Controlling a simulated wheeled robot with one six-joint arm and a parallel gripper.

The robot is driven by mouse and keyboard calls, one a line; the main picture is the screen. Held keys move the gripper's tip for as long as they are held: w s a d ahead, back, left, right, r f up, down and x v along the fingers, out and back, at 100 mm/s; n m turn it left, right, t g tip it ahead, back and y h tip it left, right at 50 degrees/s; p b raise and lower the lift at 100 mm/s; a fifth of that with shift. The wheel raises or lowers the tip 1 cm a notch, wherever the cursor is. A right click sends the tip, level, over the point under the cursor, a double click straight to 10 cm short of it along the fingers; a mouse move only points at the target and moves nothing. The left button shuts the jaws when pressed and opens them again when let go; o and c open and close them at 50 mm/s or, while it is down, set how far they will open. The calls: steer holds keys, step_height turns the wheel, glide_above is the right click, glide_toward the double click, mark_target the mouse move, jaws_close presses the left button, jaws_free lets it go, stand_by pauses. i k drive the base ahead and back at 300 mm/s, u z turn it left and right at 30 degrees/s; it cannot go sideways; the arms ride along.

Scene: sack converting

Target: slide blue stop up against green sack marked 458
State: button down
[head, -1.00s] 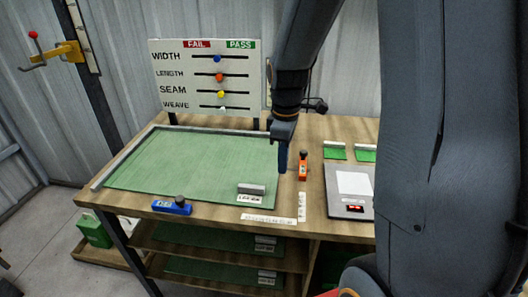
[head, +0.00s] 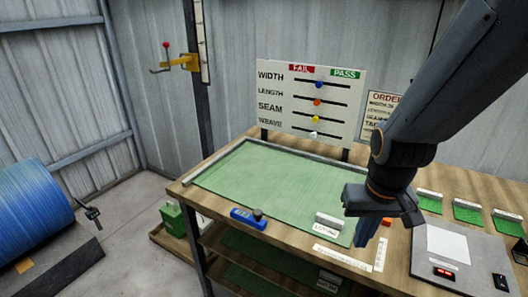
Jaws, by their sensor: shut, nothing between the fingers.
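The blue stop (head: 249,218), a small blue block with a dark knob, lies on the wooden table's front edge strip. It is beside the near edge of the green sack (head: 265,185), which lies flat on the table. A small block with a white label (head: 327,226) sits on the sack's near right corner; I cannot read the label's number surely. My gripper (head: 366,232) is shut and empty, pointing down above the table by the sack's right end, to the right of the blue stop and apart from it. It partly hides an orange block.
A board with coloured sliders (head: 311,105) stands behind the sack. A grey scale (head: 445,250) and several small green swatches (head: 468,212) are at the right. Green sacks lie on the shelf below.

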mark_target(255, 220)
steer(key=u, duration=0.4)
steer(key=k, duration=0.55)
steer(key=u, duration=0.95)
steer(key=i, duration=1.05)
steer(key=z, duration=0.5)
